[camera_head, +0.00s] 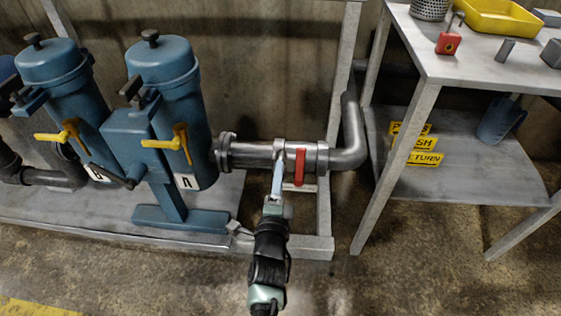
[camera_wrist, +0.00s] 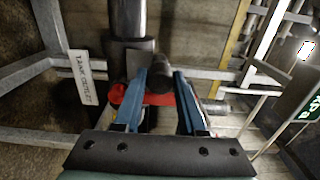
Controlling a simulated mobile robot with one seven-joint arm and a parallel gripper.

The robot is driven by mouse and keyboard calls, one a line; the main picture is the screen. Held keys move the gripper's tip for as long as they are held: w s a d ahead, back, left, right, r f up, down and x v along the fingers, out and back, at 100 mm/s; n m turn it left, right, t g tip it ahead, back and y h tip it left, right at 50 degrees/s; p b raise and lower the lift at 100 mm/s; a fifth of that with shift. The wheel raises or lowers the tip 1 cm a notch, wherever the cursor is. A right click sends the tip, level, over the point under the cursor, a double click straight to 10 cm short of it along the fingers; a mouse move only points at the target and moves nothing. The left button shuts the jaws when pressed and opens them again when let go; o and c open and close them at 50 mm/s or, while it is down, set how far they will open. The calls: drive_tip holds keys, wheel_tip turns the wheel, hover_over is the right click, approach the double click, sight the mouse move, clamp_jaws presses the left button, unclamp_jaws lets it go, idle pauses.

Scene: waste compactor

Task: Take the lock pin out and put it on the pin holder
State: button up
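I cannot make out a lock pin or a pin holder for certain in either view. My gripper (camera_head: 277,172) reaches up to the grey pipe, just left of a red valve handle (camera_head: 300,167). In the wrist view, its two blue fingers (camera_wrist: 163,72) stand apart. The red handle (camera_wrist: 185,108) lies crosswise beyond them, and a dark round stub (camera_wrist: 150,76) shows near the fingertips. I cannot tell whether the fingers touch either one. A red padlock-like block (camera_head: 448,43) and a small grey post (camera_head: 505,50) are on the bench top at right.
Two blue filter vessels (camera_head: 165,75) with yellow handles (camera_head: 168,143) stand at left. A metal bench (camera_head: 470,72) stands at right, holding a yellow tray (camera_head: 495,14); yellow signs (camera_head: 422,158) and a blue jug (camera_head: 500,120) are on its lower shelf. A "TANK OUTLET" tag (camera_wrist: 85,78) hangs near the pipe.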

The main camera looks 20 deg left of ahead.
clamp_jaws()
drive_tip(key=shift+s+d, duration=0.15)
drive_tip(key=shift+s, duration=0.3)
idle(0.6)
drive_tip(key=p+v, duration=0.1)
drive_tip(key=v, duration=0.7)
idle(1.2)
drive_tip(key=shift+w, duration=0.1)
